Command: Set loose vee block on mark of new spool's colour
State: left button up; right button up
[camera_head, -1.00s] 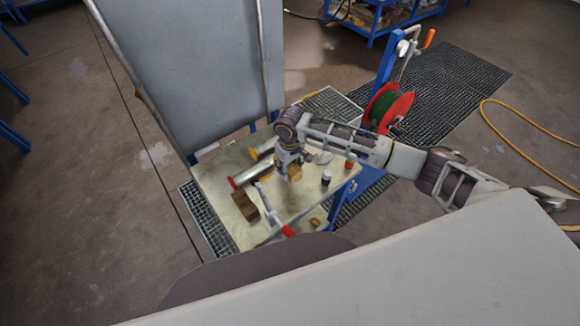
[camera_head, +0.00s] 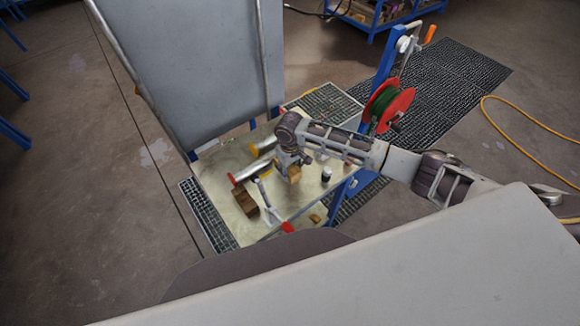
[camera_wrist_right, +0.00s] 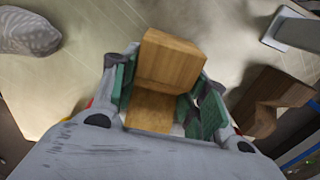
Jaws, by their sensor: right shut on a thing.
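My right gripper (camera_head: 293,163) is shut on a light wooden vee block (camera_head: 294,174), held over the table. In the right wrist view the block (camera_wrist_right: 168,62) sits between the green-padded fingers (camera_wrist_right: 160,95). A second, darker wooden vee block (camera_head: 244,204) is on the table to the left; it also shows in the wrist view (camera_wrist_right: 272,98). I cannot make out any coloured mark. My left gripper is out of view.
The table (camera_head: 222,165) also bears a dark bottle (camera_head: 326,174), a red-ended tool (camera_head: 287,227) and a small wooden piece (camera_head: 315,218). A grey patterned object (camera_wrist_right: 28,30) shows in the wrist view. A red reel (camera_head: 390,105) stands behind my right arm.

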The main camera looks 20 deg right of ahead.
aim_at(290, 168)
jog(key=shift+f+b, duration=0.3)
jog(key=shift+f, duration=1.2)
jog(key=shift+f, duration=0.3)
jog(key=o, duration=1.2)
jog(key=shift+c, duration=0.2)
jog(key=shift+r, duration=5.95)
jog(key=shift+s, duration=0.1)
